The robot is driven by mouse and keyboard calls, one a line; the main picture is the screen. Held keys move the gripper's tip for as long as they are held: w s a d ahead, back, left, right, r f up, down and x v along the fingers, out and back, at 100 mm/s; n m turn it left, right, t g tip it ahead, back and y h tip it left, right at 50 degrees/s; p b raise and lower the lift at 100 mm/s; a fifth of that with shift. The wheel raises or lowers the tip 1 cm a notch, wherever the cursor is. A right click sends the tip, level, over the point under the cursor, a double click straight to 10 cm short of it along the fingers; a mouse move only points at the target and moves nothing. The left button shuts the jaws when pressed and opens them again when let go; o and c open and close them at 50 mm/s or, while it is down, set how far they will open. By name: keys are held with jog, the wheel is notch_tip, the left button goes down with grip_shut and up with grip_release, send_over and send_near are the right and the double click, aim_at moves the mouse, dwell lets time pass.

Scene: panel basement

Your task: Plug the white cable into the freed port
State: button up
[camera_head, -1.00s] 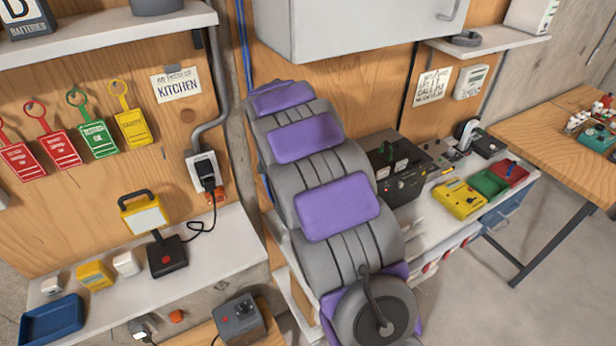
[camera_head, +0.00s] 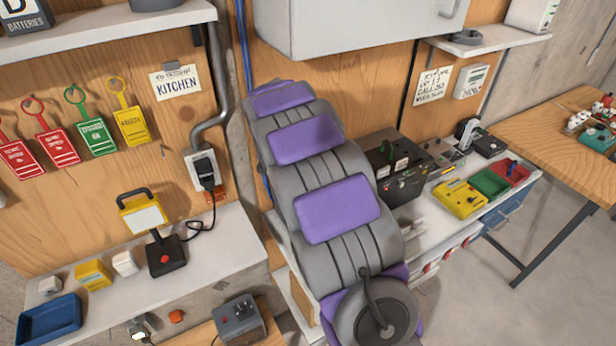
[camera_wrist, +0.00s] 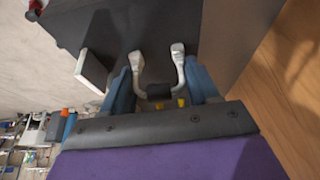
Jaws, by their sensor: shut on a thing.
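My gripper (camera_wrist: 160,91) shows in the wrist view, its two blue fingers on either side of the dark middle of a pale U-shaped handle (camera_wrist: 137,66). The handle's two pale ends meet the face of a dark grey box (camera_wrist: 103,25). Small yellow bits show just below the handle's middle. In the head view my grey and purple arm reaches toward the back wall and its gripper end cannot be made out. I cannot pick out a white cable or a free port with certainty in either view.
A dark box with knobs (camera_head: 405,188) stands on the bench right of my arm, with a yellow meter (camera_head: 460,200) and a green tray (camera_head: 490,183) beyond. On the left, a yellow work lamp (camera_head: 145,216) and a blue tray (camera_head: 50,322) stand on a white bench.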

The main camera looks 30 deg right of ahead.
dwell(0.4)
jog(key=o, duration=1.1)
jog(key=shift+o, duration=0.3)
jog(key=shift+o, duration=0.7)
jog(key=shift+r+p, duration=0.35)
jog(key=shift+r, duration=3.4)
